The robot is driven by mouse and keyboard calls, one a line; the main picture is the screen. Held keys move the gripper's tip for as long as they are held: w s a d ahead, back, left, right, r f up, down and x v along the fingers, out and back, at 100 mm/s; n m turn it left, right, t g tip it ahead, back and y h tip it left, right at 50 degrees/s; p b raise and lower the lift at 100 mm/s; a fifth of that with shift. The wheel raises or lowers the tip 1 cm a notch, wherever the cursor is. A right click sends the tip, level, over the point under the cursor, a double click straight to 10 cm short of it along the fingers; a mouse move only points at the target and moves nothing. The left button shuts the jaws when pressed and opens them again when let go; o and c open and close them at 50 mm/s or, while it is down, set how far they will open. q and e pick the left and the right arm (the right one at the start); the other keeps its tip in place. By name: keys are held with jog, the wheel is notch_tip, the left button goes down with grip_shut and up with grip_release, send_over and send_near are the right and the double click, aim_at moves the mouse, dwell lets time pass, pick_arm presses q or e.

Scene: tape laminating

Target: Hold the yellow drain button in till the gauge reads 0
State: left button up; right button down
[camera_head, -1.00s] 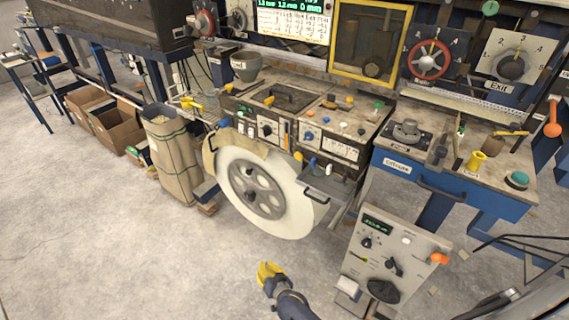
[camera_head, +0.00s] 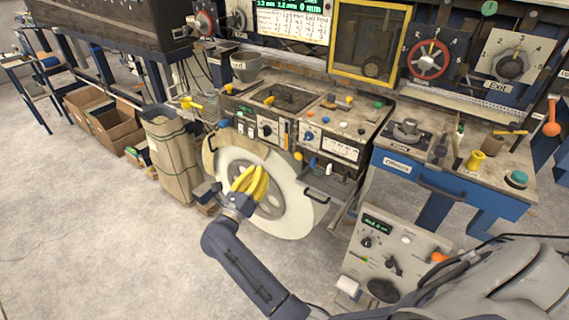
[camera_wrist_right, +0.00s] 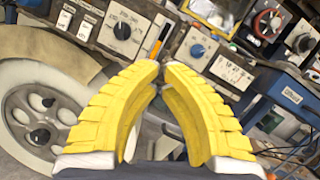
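My right gripper (camera_head: 250,182), with yellow ribbed fingers, is in front of the large white wheel (camera_head: 292,212) in the head view. In the right wrist view its fingers (camera_wrist_right: 162,68) curve inward, tips almost together, with nothing seen between them. Several small yellow parts are in view: a knob (camera_head: 269,100) on the console top, one (camera_head: 298,156) at its lower front edge, and a yellow fitting (camera_head: 192,103) left of the console. I cannot tell which is the drain button. Two round dials (camera_head: 204,22) are at top left, readings illegible. My left gripper is not in view.
The console (camera_head: 345,125) with knobs and switches stands behind the wheel. A blue workbench (camera_head: 440,185) is to its right. A grey control box (camera_head: 400,243) stands lower right, near my arm. A tan sack (camera_head: 170,155) stands left. The front-left floor is clear.

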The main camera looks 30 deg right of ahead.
aim_at(298, 159)
jog(key=s+f+m+g, duration=0.1)
jog(key=m, duration=0.1)
jog(key=s+d+f+m+g, duration=0.1)
jog(key=f+m+g, duration=0.1)
jog(key=s+d+f+m+g, duration=0.1)
jog(key=m, duration=0.1)
jog(key=shift+s+f+m+y, duration=0.1)
jog(key=shift+f+m+y, duration=0.05)
jog(key=shift+m+y, duration=0.15)
jog(key=x, duration=1.4)
jog(key=shift+f, duration=0.15)
jog(key=shift+x, duration=0.95)
jog(key=shift+s, duration=0.15)
dwell(1.0)
dwell(2.1)
jog(key=v, duration=1.4)
